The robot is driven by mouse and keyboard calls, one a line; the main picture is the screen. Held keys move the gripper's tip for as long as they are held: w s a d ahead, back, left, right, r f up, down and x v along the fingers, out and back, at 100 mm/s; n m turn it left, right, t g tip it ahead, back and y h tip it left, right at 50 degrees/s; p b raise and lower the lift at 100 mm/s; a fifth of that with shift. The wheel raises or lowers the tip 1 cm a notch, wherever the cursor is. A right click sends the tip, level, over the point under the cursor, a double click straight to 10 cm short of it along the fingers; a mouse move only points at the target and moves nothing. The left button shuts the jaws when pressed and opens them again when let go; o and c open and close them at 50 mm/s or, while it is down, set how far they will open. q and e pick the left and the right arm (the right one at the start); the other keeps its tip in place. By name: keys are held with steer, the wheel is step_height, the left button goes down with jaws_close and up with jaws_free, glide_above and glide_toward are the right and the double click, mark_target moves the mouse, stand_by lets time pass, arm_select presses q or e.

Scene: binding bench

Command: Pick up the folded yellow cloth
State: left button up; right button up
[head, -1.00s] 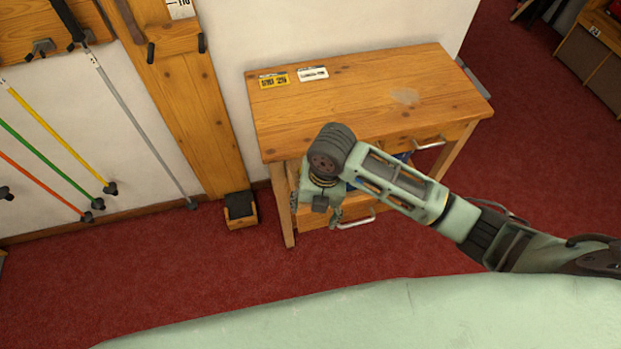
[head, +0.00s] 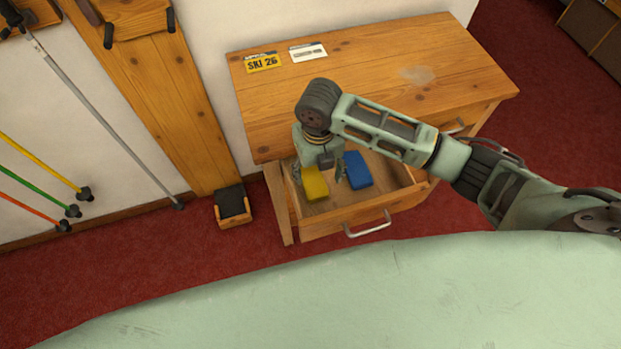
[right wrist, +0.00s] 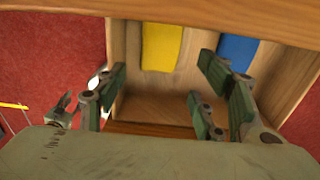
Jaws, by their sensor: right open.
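The folded yellow cloth (head: 314,184) lies in the open drawer (head: 345,218) of the wooden bench, at its left side. It also shows in the right wrist view (right wrist: 161,46), at the top middle. My right gripper (head: 320,187) is above the drawer, over the cloth's area in the head view, and hides part of it. In the right wrist view its fingers (right wrist: 155,100) are spread apart with nothing between them, and the cloth lies beyond them. My left gripper is not in view.
A folded blue cloth (head: 357,171) lies just right of the yellow one in the drawer. The drawer handle (head: 367,226) juts out in front. The bench top (head: 360,85) carries two small cards and a pale smudge. Red carpet (head: 130,262) lies around.

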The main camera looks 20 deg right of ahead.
mark_target(316, 187)
steer(key=shift+w+f, duration=0.2)
steer(key=shift+f, duration=0.35)
steer(key=shift+s+f, duration=0.1)
steer(key=shift+f, duration=0.7)
steer(key=shift+s+f+p, duration=0.1)
steer(key=shift+f+p, duration=0.25)
steer(key=shift+f, duration=0.05)
step_height(316, 187, down, 5)
steer(key=shift+r+p, duration=0.2)
steer(key=shift+p, duration=0.15)
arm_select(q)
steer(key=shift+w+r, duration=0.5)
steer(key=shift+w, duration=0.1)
arm_select(e)
steer(key=c, duration=0.8)
steer(key=shift+r, duration=0.1)
steer(key=shift+c, duration=0.3)
